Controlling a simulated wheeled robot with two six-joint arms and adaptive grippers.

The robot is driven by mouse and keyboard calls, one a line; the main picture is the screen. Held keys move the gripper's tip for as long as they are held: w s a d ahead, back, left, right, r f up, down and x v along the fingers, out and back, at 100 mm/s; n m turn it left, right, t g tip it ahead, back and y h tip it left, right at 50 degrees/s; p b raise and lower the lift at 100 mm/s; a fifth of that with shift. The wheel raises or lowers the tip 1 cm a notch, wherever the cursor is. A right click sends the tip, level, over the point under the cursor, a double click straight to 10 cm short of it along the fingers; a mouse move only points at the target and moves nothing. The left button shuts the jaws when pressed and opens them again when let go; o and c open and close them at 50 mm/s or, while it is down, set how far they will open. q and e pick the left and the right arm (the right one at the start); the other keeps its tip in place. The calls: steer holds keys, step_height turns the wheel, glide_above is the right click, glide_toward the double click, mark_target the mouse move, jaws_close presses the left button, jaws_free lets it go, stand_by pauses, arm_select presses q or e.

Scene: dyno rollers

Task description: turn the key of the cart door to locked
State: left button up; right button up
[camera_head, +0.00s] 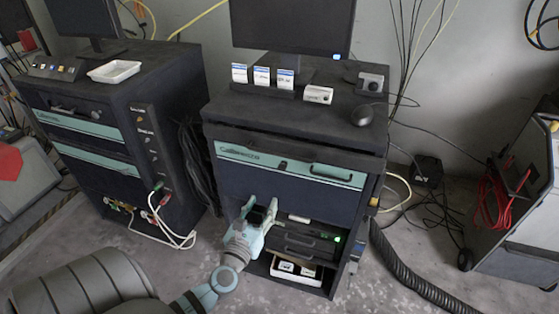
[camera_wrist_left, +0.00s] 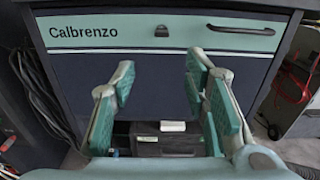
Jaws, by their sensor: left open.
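The cart door is the dark blue front panel (camera_head: 300,195) of the middle cart, with a teal strip across its top. The key (camera_head: 284,164) is a small dark piece on that strip, left of the door handle (camera_head: 331,173). In the left wrist view the key (camera_wrist_left: 161,31) sits at top centre, between and beyond the fingertips. My left gripper (camera_head: 258,204) is open and empty, below the key and in front of the door's lower part. In the left wrist view its two teal-padded fingers (camera_wrist_left: 160,80) stand apart. The key's exact angle is too small to tell. My right gripper is not seen.
Below the door are a shelf with a dark device showing a green light (camera_head: 337,239) and a white tray (camera_head: 296,270). A monitor (camera_head: 293,25) and a mouse (camera_head: 362,115) stand on top. A second cart (camera_head: 90,140) is at left. A black hose (camera_head: 400,270) lies on the floor at right.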

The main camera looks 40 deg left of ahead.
mark_target(281, 169)
arm_select(q)
steer(key=b+x, duration=0.1)
steer(key=x, duration=1.3)
steer(key=shift+w+r+b, duration=0.2)
steer(key=shift+w+b, duration=0.1)
steer(key=shift+b, duration=0.05)
steer(key=shift+r, duration=0.1)
steer(key=shift+c, duration=0.9)
jaws_close()
